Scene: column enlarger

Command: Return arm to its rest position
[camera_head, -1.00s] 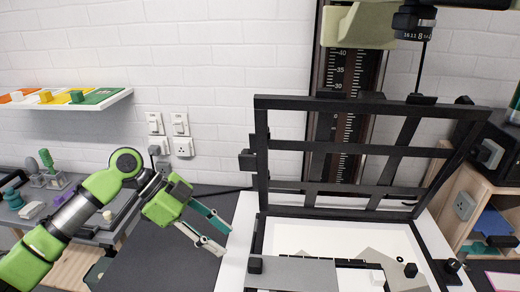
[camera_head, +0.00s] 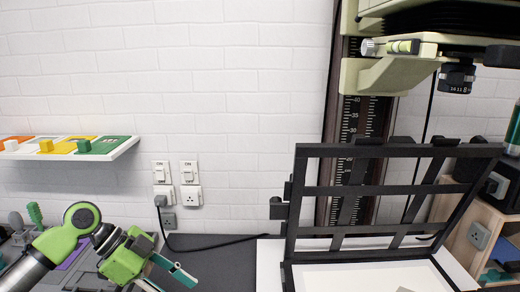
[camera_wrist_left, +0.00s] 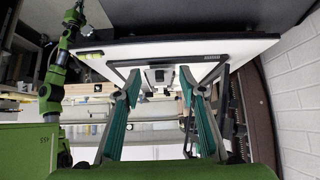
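The enlarger's black masking frame (camera_head: 310,193) stands hinged up over the white baseboard (camera_head: 365,278). Behind it rises the scaled column (camera_head: 350,125), with the pale green enlarger head (camera_head: 392,75) and its black lens (camera_head: 457,78) at upper right. My left gripper (camera_head: 180,287) is at the lower left in the head view, apart from the frame and partly cut by the bottom edge. In the wrist view its teal fingers (camera_wrist_left: 160,90) are spread with nothing gripped between them. Another green arm (camera_wrist_left: 62,55) shows there at the left; its gripper is not clear.
A white shelf (camera_head: 122,150) with coloured blocks hangs on the left wall. Sockets and switches (camera_head: 190,183) with a black cable are beside it. Small items crowd the left counter. A wooden cabinet (camera_head: 465,232) stands at right.

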